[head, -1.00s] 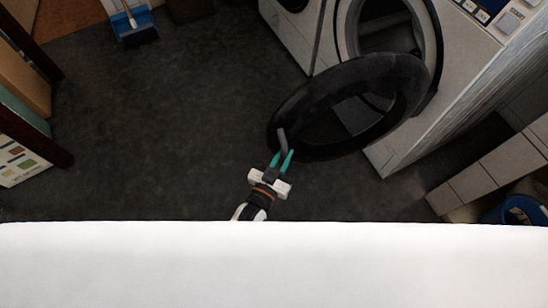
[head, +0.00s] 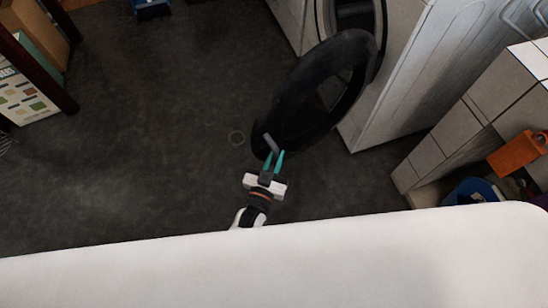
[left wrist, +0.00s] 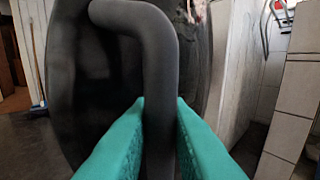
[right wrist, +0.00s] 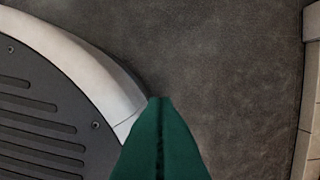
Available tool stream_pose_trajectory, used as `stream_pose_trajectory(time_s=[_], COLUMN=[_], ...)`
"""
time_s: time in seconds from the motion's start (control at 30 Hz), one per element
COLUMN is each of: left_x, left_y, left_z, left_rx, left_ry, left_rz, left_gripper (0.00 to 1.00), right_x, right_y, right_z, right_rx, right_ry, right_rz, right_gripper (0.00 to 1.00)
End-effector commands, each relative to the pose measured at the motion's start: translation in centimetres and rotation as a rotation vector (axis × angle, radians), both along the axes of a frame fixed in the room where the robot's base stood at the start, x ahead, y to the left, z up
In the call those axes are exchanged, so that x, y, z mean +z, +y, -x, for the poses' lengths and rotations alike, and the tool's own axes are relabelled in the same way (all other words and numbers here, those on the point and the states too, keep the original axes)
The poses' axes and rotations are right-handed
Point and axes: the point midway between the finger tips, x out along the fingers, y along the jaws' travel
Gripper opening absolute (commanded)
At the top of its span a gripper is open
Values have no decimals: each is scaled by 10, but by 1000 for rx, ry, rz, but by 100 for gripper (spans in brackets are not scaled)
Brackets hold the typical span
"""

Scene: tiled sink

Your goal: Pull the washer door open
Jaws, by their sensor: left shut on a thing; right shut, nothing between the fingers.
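The washer (head: 399,70) is white and stands at the upper right in the head view. Its round black door (head: 283,96) is swung out from the front, well open, with the round opening (head: 358,12) partly showing. My left gripper (head: 272,158) is shut on the grey door handle (head: 270,143) at the door's free edge. In the left wrist view the handle (left wrist: 158,70) is a bent grey bar between the teal fingers (left wrist: 160,125). My right gripper (right wrist: 160,105) is shut and empty above the floor in the right wrist view; the head view does not show it.
A tiled block (head: 450,125) stands at the right, with a blue bucket (head: 472,190) and an orange item (head: 519,152) beside it. Boxes (head: 28,100) and a dark post stand at the left. The dark floor (head: 160,130) between is mostly clear.

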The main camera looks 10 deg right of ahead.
Motion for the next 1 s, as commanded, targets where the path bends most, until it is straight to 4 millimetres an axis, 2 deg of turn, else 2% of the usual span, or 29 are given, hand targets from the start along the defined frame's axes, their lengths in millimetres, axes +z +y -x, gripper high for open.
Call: stream_pose_trajectory(time_s=[0.47, 0.5, 0.6, 1.0], left_x=[4, 4, 4, 1], left_y=[-4, -4, -4, -1], left_z=[-2, -2, -2, 1], left_rx=[-4, -4, -3, -2], left_ry=[-9, -9, -7, -3], left_rz=[3, 3, 4, 0], left_gripper=[0, 18, 34, 36], right_x=[2, 2, 2, 1], right_y=[3, 3, 3, 2], right_z=[-11, -11, -11, -3], right_rx=[-2, -2, -3, -4], right_ry=[-15, -15, -15, -5], right_rz=[-4, -4, -5, -4], right_gripper=[0, 0, 0, 0])
